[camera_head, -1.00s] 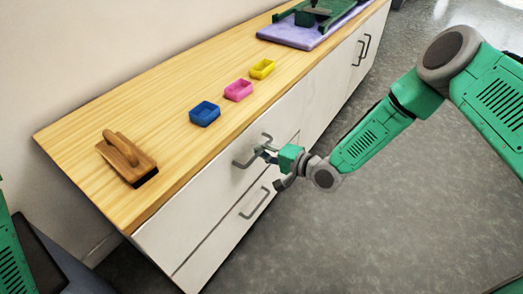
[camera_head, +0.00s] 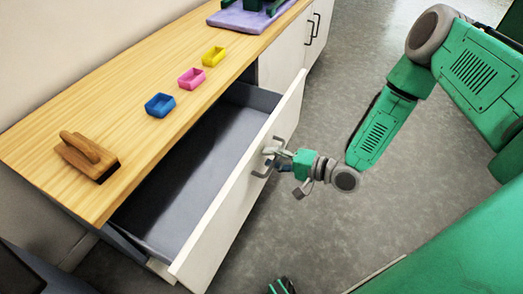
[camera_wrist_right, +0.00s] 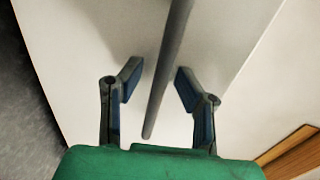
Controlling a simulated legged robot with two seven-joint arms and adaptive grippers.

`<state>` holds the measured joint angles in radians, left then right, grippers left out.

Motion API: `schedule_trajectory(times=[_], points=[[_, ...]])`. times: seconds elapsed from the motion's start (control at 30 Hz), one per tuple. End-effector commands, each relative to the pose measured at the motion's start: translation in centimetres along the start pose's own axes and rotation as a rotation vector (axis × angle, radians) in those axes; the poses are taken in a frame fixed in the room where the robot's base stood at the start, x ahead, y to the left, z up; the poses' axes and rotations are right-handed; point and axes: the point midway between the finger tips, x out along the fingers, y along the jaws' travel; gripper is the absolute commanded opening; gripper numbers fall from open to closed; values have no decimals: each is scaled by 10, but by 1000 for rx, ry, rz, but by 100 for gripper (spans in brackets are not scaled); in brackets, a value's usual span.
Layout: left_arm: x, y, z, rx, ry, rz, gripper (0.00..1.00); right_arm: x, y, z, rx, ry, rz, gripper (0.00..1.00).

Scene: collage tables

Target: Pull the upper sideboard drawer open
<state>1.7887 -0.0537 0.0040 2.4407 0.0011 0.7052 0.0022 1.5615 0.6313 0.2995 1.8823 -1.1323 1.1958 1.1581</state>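The upper sideboard drawer (camera_head: 226,222) stands far out from the sideboard in the head view. Its grey interior (camera_head: 195,170) shows empty where visible. My right gripper (camera_head: 270,160) is at the grey bar handle (camera_head: 262,174) on the drawer's white front. In the right wrist view the handle bar (camera_wrist_right: 172,55) runs between the two fingers (camera_wrist_right: 158,82), with gaps visible on both sides, so the gripper is open around it.
A purple mat (camera_head: 240,20) lies farther back. Grey floor (camera_head: 330,110) lies right of the drawer.

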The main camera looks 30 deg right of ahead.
Motion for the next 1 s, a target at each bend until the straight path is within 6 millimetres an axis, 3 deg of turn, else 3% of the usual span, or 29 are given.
schedule_trajectory(times=[0.27, 0.7, 1.0], points=[[-1, 1, 1, 1, 3, -1, 34, -7, 0, -3, 0, 6, -3, 31], [0, 0, 1, 1, 3, 2, 34, -89, -2, 2, -2, 7, 3, 31], [-1, 1, 1, 1, 3, 1, 34, -116, -1, 2, -3, 4, 3, 31]])
